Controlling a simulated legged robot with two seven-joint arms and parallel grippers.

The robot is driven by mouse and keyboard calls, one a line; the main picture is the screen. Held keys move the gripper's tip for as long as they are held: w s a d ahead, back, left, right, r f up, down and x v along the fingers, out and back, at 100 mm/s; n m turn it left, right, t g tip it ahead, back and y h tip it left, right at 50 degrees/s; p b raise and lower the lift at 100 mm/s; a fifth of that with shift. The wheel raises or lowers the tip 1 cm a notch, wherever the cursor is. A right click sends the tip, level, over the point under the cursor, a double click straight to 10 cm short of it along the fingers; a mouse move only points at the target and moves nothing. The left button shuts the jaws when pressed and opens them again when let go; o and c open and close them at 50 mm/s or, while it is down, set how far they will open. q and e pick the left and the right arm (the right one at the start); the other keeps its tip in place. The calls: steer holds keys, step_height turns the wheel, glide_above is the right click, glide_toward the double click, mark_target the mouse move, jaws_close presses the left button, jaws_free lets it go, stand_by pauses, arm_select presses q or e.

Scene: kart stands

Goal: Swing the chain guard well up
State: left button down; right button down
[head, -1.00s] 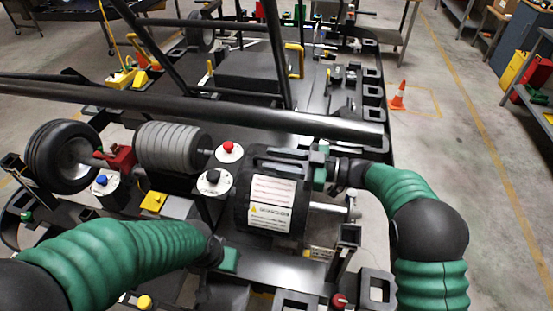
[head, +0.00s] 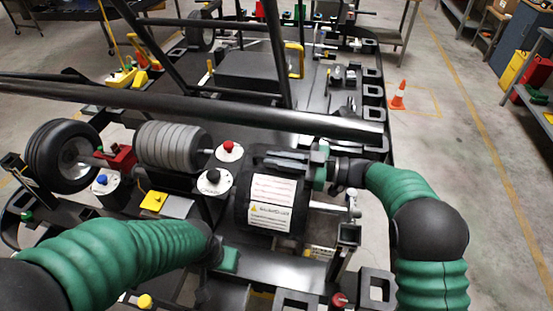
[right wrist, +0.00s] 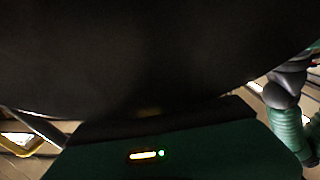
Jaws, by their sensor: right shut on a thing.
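The chain guard appears to be the black rounded cover (head: 243,207) with white warning labels on its front, right of centre in the head view. My right gripper (head: 288,161) reaches in from the right and is shut on the guard's top edge; its fingertips are hard to separate from the black cover. In the right wrist view a large dark surface, probably the guard (right wrist: 150,60), fills most of the picture above my green gripper body. My left gripper (head: 228,262) is low, left of the guard and apart from it; its fingers are hidden.
A thick black tube (head: 200,107) crosses behind the guard. Red-topped (head: 229,150) and black-topped (head: 213,182) posts stand close to its left, beside a ribbed grey cylinder (head: 172,147). A metal rod (head: 328,207) sticks out right. An orange cone (head: 398,96) stands on open floor.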

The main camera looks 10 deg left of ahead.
steer(key=shift+r, duration=0.15)
stand_by(0.5)
steer(key=shift+m, duration=0.9)
steer(key=w+r+p, duration=0.1)
steer(key=p, duration=0.1)
steer(key=w+r+p, duration=0.2)
steer(key=p, duration=0.1)
steer(key=shift+w+d+r, duration=0.1)
steer(key=shift+r, duration=0.2)
steer(key=w+p, duration=0.1)
steer(key=w+m+p, duration=0.1)
steer(key=w, duration=0.1)
steer(key=shift+r+m, duration=0.3)
steer(key=shift+r, duration=0.05)
steer(key=shift+w+r+m, duration=0.15)
steer(key=shift+w+m, duration=0.25)
steer(key=shift+w, duration=0.25)
steer(key=c, duration=1.5)
jaws_free()
